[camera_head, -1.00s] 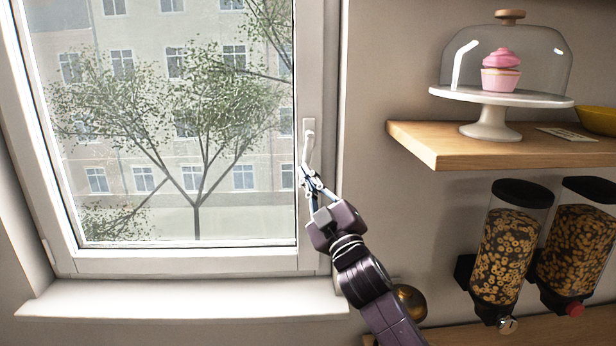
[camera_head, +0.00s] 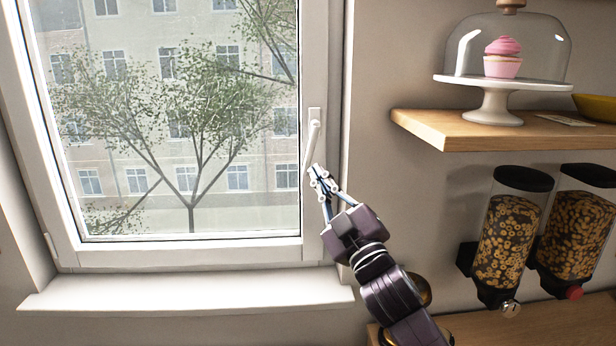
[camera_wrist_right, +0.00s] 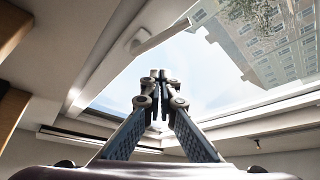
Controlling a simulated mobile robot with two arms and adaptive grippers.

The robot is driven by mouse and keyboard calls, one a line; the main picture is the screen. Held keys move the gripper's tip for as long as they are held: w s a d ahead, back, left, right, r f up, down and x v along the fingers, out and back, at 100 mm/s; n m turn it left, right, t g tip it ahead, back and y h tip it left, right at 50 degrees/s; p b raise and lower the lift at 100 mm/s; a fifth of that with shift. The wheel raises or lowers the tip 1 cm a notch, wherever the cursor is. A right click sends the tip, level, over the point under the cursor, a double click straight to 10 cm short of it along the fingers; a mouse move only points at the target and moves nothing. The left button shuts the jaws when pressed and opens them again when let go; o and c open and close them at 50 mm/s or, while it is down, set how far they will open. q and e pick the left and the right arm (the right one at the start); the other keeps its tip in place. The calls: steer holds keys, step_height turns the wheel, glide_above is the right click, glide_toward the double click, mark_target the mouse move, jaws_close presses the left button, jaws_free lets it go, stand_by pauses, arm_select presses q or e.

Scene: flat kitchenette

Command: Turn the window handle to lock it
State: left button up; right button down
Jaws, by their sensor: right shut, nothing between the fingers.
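The white window handle (camera_head: 312,146) sits on the right side of the white window frame (camera_head: 316,215). It points down, its lower end tilted slightly left. My right gripper (camera_head: 318,173) is shut and empty, its fingertips close beside the handle's lower end on the right. I cannot tell from the head view whether they touch. In the right wrist view, the handle (camera_wrist_right: 163,39) lies beyond the closed fingertips (camera_wrist_right: 158,77), with a visible gap in the picture. The window looks closed. My left gripper is not in view.
A wooden shelf (camera_head: 425,127) with a glass-domed cake stand (camera_head: 497,104) projects from the wall at right. Two cereal dispensers (camera_head: 508,240) (camera_head: 578,235) hang below it. The white sill (camera_head: 190,293) is bare. A round brass object is partly hidden behind my right arm.

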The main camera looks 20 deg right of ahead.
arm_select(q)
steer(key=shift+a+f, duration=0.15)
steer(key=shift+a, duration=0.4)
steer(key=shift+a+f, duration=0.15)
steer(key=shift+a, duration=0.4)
arm_select(e)
steer(key=shift+s+d, duration=0.15)
steer(key=shift+s, duration=0.8)
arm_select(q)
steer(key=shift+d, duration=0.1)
arm_select(e)
steer(key=shift+f, duration=0.1)
